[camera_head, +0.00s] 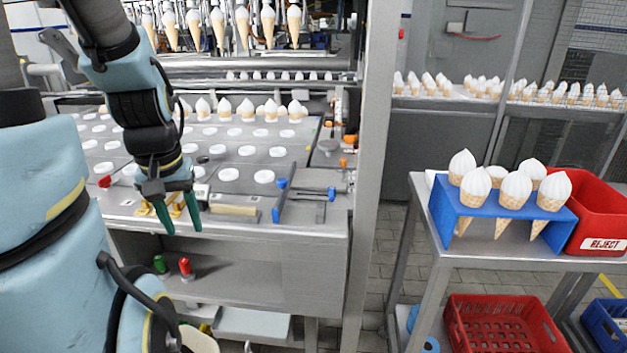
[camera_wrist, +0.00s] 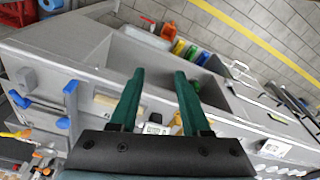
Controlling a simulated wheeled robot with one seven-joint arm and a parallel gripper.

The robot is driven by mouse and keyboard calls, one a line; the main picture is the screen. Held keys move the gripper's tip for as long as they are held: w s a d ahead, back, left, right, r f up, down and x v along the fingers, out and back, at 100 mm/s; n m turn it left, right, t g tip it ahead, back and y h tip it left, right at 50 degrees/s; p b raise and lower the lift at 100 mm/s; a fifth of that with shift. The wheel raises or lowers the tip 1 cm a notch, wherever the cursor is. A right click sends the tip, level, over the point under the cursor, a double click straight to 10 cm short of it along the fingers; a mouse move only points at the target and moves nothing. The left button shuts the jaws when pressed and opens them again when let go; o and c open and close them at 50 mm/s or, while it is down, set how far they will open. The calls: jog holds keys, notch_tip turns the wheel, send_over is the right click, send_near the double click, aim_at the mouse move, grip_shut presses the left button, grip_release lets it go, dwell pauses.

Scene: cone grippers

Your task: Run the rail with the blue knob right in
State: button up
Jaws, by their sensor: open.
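Blue knobs show at the right end of the grey machine's worktop in the head view. One blue knob (camera_head: 281,184) sits beside a short grey rail (camera_head: 310,190); a lower blue piece (camera_head: 276,214) is at the worktop's front edge, and a small one (camera_head: 331,194) is at the rail's right. I cannot tell which belongs to the task's rail, or how far in it is. In the wrist view, blue pieces (camera_wrist: 70,88) show at the left. My gripper (camera_head: 181,218) is open and empty, left of these knobs and apart from them. Its green fingers (camera_wrist: 160,76) point away from the wrist camera.
A cream block (camera_head: 234,210) lies at the worktop's front edge between my gripper and the knobs. A metal post (camera_head: 373,150) rises to the right. Further right, a blue cone holder (camera_head: 470,212) and red reject bin (camera_head: 600,205) stand on a side table.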

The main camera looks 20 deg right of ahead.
jog(key=shift+o, duration=0.2)
jog(key=shift+o, duration=0.7)
jog(key=shift+w+d, duration=0.1)
jog(key=shift+d, duration=0.05)
jog(key=shift+o, duration=0.4)
jog(key=w+d+r+m, duration=0.1)
jog(key=w+d+m, duration=0.2)
jog(key=m, duration=0.5)
jog(key=shift+w+d+r+b, duration=0.15)
jog(key=shift+w+d+b, duration=0.2)
jog(key=shift+d, duration=0.55)
jog(key=m+t+y+b, duration=0.2)
jog(key=m+t, duration=0.1)
jog(key=m, duration=2)
send_near(282, 179)
jog(key=p+x, duration=0.1)
jog(key=x, duration=0.7)
jog(key=shift+a+f, duration=0.1)
jog(key=shift+f, duration=0.15)
grip_shut()
